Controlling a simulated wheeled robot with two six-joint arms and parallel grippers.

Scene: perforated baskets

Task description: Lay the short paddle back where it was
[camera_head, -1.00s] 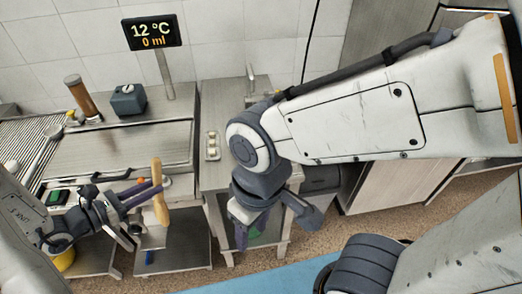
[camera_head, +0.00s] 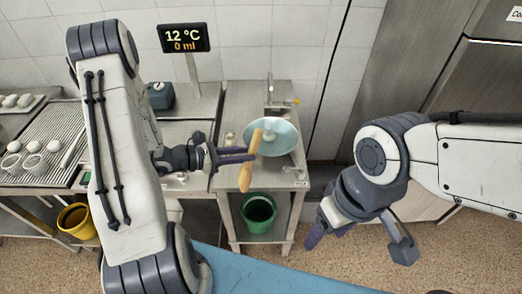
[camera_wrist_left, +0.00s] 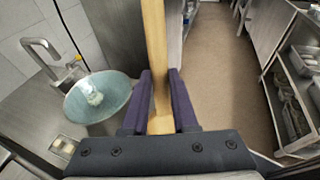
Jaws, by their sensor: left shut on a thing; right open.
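My left gripper (camera_head: 247,155) is shut on a pale wooden paddle (camera_head: 245,176) and holds it in the air in front of the sink counter. In the left wrist view the paddle (camera_wrist_left: 154,50) stands between the two dark purple fingers (camera_wrist_left: 157,105) and runs up out of the picture. Its lower end shows near the palm. My right gripper (camera_head: 358,243) is open and empty at the right, above the floor, with its fingers wide apart.
A pale blue bowl (camera_head: 289,138) with a whitish thing in it is on the steel counter (camera_head: 228,112), close behind the paddle. A tap (camera_head: 270,88) stands behind it. A green bucket (camera_head: 258,227) is below. Cups (camera_head: 35,163) and a yellow bucket (camera_head: 75,222) are left.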

